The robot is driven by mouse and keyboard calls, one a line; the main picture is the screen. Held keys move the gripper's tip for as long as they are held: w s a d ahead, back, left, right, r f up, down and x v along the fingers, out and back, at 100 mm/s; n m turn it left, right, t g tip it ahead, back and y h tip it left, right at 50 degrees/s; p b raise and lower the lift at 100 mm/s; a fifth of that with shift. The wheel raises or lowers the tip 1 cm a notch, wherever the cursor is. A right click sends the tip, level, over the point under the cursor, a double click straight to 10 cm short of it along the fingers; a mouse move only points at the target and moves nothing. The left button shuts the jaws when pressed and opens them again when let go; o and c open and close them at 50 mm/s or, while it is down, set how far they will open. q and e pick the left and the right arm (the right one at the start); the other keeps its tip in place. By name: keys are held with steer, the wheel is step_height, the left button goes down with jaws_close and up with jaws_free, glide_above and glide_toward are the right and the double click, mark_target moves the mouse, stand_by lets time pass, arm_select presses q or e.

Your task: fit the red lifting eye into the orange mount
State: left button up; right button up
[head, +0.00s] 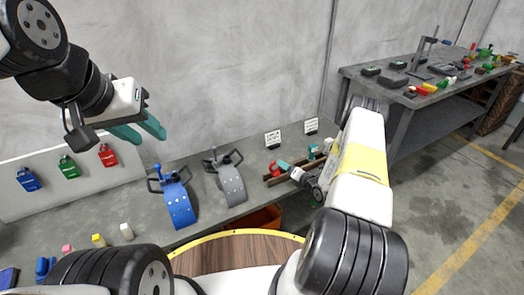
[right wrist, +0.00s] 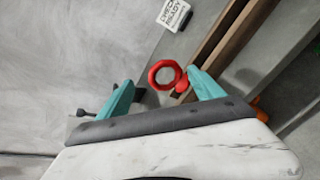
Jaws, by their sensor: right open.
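The red lifting eye (right wrist: 153,69) is a red ring with a small red shank, seen in the right wrist view beside a brown wooden rail. It also shows as a small red shape (head: 275,168) in the head view. My right gripper (right wrist: 160,80) is open, with its teal fingers on either side of the eye. The ring is nearer the right-hand finger; I cannot tell whether they touch. My left gripper (head: 152,137) is open and empty, raised in front of the wall at the upper left. I cannot make out the orange mount for certain.
A blue curved clamp (head: 178,204) and a grey one (head: 231,184) stand on the bench left of the rails (head: 273,180). Small coloured blocks lie at the front left. An orange bin (head: 262,219) sits below the bench edge. A second table (head: 432,91) stands at the right.

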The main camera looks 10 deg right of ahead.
mark_target(276, 169)
steer(key=x, duration=0.4)
steer(key=f+x, duration=0.1)
steer(key=x, duration=0.3)
steer(key=shift+s+a+f, duration=0.1)
steer(key=shift+a+f, duration=0.05)
steer(key=shift+a, duration=0.05)
steer(key=shift+c, duration=0.3)
jaws_close()
